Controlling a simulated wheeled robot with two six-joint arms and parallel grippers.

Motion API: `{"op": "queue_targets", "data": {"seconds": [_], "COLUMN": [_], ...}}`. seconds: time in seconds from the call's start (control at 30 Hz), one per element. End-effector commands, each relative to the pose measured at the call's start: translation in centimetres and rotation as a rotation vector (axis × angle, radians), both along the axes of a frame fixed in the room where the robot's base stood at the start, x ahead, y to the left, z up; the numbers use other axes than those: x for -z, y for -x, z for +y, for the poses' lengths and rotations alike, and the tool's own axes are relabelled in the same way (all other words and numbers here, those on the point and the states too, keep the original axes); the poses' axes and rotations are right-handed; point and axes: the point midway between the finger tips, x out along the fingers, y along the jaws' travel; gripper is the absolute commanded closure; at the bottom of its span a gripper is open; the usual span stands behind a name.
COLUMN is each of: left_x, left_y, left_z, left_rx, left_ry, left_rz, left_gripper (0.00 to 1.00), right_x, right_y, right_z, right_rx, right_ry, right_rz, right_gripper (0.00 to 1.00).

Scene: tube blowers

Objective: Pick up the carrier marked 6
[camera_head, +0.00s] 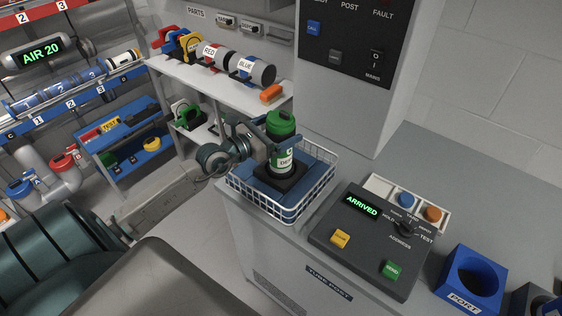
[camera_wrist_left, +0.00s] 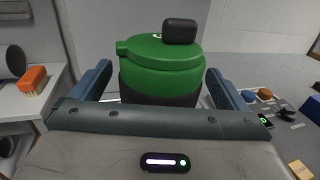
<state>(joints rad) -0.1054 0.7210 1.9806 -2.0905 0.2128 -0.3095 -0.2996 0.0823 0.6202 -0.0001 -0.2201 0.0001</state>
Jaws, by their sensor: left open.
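A green-lidded carrier (camera_head: 281,157) with a dark lower body and a white label stands upright on a black base in the white wire basket (camera_head: 318,190). The mark on its label is too small to read surely. My left gripper (camera_head: 276,140) is open at the carrier. In the left wrist view the green lid (camera_wrist_left: 160,66) sits between the two blue-grey fingers, with a gap showing at the left finger and a smaller one at the right. The lower part of the carrier is hidden there by the gripper body. My right gripper is not in view.
A control box (camera_head: 368,240) reading ARRIVED stands right of the basket, with a blue PORT block (camera_head: 468,280) beyond it. A white shelf (camera_head: 220,88) with red and blue labelled carriers is behind. A grey cabinet (camera_head: 355,75) rises behind the counter.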

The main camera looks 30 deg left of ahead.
Motion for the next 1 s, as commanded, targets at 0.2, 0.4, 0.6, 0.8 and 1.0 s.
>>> {"op": "queue_targets", "data": {"seconds": [0.2, 0.4, 0.6, 0.8, 1.0], "left_x": [-0.05, -0.04, -0.03, -0.11, -0.93], "left_y": [-0.6, -0.57, -0.56, -0.56, -0.56], "left_z": [-0.26, -0.24, -0.24, -0.25, -0.25], "left_rx": [0.002, 0.001, 0.001, 0.001, 0.002], "left_ry": [0.0, 0.0, 0.0, 0.0, -0.002], "left_rz": [0.0, 0.0, 0.0, -0.002, -0.003], "left_gripper": [0.04, 0.16, 0.55, 0.75, 0.75], "right_x": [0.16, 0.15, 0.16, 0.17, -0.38], "right_y": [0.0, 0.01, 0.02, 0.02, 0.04], "right_z": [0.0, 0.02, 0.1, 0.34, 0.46], "right_rx": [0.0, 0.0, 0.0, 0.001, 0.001], "right_ry": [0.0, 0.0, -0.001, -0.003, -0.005], "right_rz": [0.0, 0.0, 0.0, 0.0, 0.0], "right_gripper": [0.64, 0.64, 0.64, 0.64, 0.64]}}
